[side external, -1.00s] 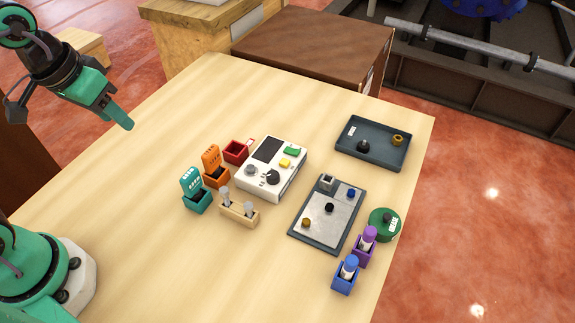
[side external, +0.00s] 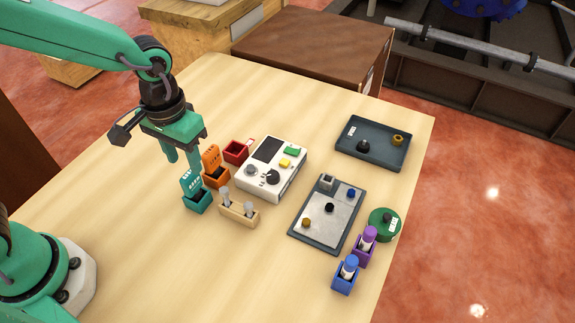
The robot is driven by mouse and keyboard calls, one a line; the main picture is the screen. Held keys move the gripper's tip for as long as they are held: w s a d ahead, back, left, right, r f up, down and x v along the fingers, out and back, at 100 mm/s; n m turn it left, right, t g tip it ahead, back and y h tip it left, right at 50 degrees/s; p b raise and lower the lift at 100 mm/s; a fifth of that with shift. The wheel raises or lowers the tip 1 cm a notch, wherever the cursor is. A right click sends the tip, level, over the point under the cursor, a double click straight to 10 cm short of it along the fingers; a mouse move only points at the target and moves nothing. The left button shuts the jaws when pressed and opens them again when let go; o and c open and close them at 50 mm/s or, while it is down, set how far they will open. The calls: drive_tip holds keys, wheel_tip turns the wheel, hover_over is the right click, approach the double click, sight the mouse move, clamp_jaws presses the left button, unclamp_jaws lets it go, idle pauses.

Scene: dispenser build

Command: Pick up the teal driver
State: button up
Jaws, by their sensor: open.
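The teal driver (side external: 188,183) is a small flat upright piece with pale marks near its top. It stands in a teal open-topped holder (side external: 198,204) at the left of the group on the table. My gripper (side external: 183,160) points down with its fingers apart, just above and behind the driver in the picture. It holds nothing. The exact gap between the fingers and the driver is hard to judge from this angle.
An orange piece in its holder (side external: 214,178) stands close on the right, with a red box (side external: 236,152) behind. A white device (side external: 271,168) lies further right. The table's front left is clear.

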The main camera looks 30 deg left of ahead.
sight(188, 174)
drive_tip(key=shift+f, duration=1.25)
drive_tip(key=shift+f, duration=0.1)
drive_tip(key=shift+a+f, duration=0.1)
drive_tip(key=shift+f, duration=2.45)
drive_tip(key=shift+c, duration=0.4)
clamp_jaws()
